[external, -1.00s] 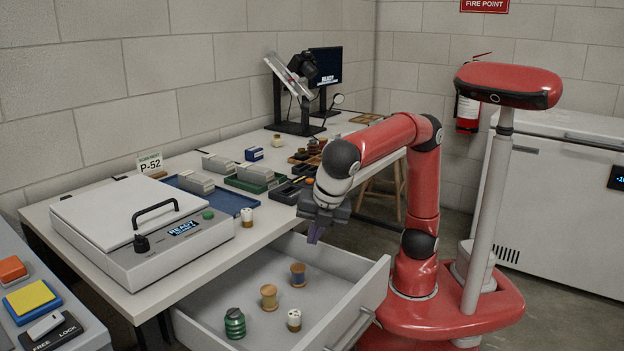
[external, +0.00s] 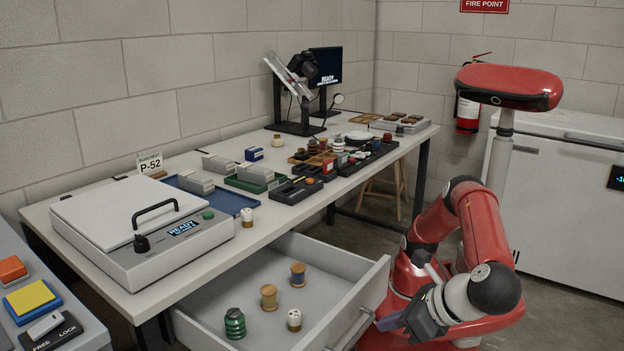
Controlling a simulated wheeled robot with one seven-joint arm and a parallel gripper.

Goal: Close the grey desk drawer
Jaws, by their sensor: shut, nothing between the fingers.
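The grey desk drawer (external: 345,301) is pulled out from under the desk, toward the lower right. Its front panel carries a bar handle (external: 350,330) on the outside. My gripper (external: 388,323) is low, just outside the drawer front, near the right end of the handle. It is shut and empty, pointing left toward the front. Whether it touches the handle or panel I cannot tell.
The desk (external: 300,206) bears a large white lidded machine (external: 150,232), trays and small boxes. A side table (external: 30,300) with coloured blocks stands at lower left.

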